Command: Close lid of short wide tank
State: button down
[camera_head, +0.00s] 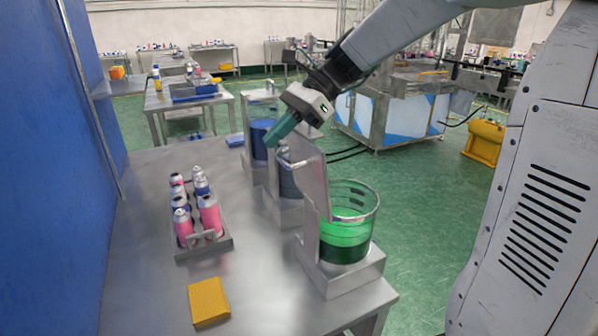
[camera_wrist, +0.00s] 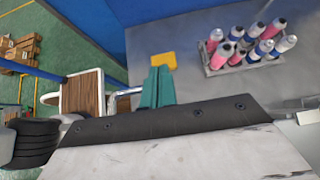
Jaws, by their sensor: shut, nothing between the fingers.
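The short wide tank (camera_head: 345,232) is a clear round vessel with green liquid, on a grey base at the front right of the table. Its lid (camera_head: 314,182) is a pale plate standing upright at the tank's left side, so the top is open. A bar handle (camera_head: 288,163) sticks out to the left from the lid. My gripper (camera_head: 270,142) is shut and empty, its teal fingers pointing down and left, just above and left of the handle. Contact cannot be told. The teal fingers (camera_wrist: 157,84) are together in the wrist view.
Two more tanks, one grey (camera_head: 288,183) and one blue (camera_head: 262,138), stand in a row behind. A tray (camera_head: 216,246) of several spray cans and a yellow block (camera_head: 208,301) lie to the left. A blue wall (camera_head: 60,160) bounds the table's left side.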

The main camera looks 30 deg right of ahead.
jog(key=d+r, duration=0.4)
jog(key=d, duration=0.6)
jog(key=shift+d+r, duration=0.15)
dwell(0.9)
dwell(1.2)
jog(key=s+a+f+n+h, duration=0.1)
jog(key=s+f+n+h, duration=0.2)
jog(key=s+n, duration=0.3)
jog(key=s+a+f+n+h, duration=0.2)
jog(key=s+f+n, duration=0.3)
jog(key=s, duration=0.5)
jog(key=s+a+f+n+t+h, duration=0.1)
jog(key=s+f+n+h, duration=0.3)
jog(key=s+n, duration=0.3)
jog(key=shift+s+a+f+h, duration=0.35)
jog(key=shift+s+h, duration=0.15)
jog(key=shift+s, duration=0.25)
